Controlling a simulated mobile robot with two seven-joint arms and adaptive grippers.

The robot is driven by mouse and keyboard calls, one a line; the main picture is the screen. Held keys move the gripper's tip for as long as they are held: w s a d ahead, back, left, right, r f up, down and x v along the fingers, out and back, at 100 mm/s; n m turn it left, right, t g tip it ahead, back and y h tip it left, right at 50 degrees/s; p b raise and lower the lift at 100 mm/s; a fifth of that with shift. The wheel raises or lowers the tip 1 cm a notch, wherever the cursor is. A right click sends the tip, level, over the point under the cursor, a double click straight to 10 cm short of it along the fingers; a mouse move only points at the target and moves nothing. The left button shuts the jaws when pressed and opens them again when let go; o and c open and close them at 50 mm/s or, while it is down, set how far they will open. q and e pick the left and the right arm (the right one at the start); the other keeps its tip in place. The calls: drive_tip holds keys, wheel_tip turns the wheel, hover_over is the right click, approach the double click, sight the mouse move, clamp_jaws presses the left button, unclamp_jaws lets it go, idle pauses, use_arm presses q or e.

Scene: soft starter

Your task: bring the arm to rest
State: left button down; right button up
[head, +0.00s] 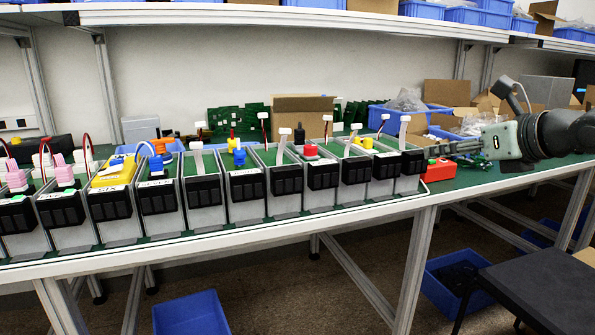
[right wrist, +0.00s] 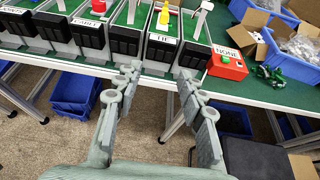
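My right arm (head: 560,133) comes in from the right in the head view. Its gripper (head: 440,148) is at the right end of the row of soft starter units (head: 245,185), close to a red box (head: 438,171). In the right wrist view the gripper (right wrist: 158,82) has its two fingers well apart with nothing between them. The fingertips point toward the front of the last black-fronted units (right wrist: 161,52). The red box, labelled NONE, shows right of the fingers in the right wrist view (right wrist: 227,65). My left gripper is in neither view.
The row of units fills the table's (head: 200,240) front edge. Behind stand a cardboard box (head: 302,118), green circuit boards (head: 238,119) and a blue bin (head: 405,118). A shelf (head: 300,17) runs above. A dark chair (head: 530,295) and blue bins (head: 190,315) are below.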

drive_tip(key=a+f+m+t+y, duration=0.2)
drive_tip(key=a+f+m+y, duration=0.35)
drive_tip(key=a+y, duration=0.45)
drive_tip(key=s+d+f+m+h, duration=0.1)
drive_tip(key=d+f+m+h, duration=0.45)
drive_tip(key=f+m, duration=0.4)
drive_tip(key=s+d+f+m+h, duration=0.1)
drive_tip(key=d+f+m+h, duration=0.3)
drive_tip(key=f+m+h, duration=0.5)
drive_tip(key=s+d+f+m+h, duration=0.25)
drive_tip(key=d+f+m, duration=0.25)
drive_tip(key=f+m, duration=0.5)
drive_tip(key=s+f+m+g+h, duration=0.1)
drive_tip(key=s+f+g, duration=0.3)
drive_tip(key=f, duration=0.5)
drive_tip(key=s+f+m+g, duration=0.1)
drive_tip(key=s+f, duration=0.5)
drive_tip(key=f, duration=0.3)
drive_tip(key=s+a+f+m+g+y, duration=0.1)
drive_tip(key=s+a+f+g, duration=0.1)
drive_tip(key=s+f, duration=0.4)
drive_tip(key=s+a+f+m+g+y, duration=0.1)
drive_tip(key=s+a+f+g, duration=0.2)
drive_tip(key=s, duration=1)
wheel_tip(320, 180, down, 4)
drive_tip(key=shift+a+f+g, duration=0.25)
drive_tip(key=shift+a+g, duration=0.05)
drive_tip(key=shift+g, duration=0.7)
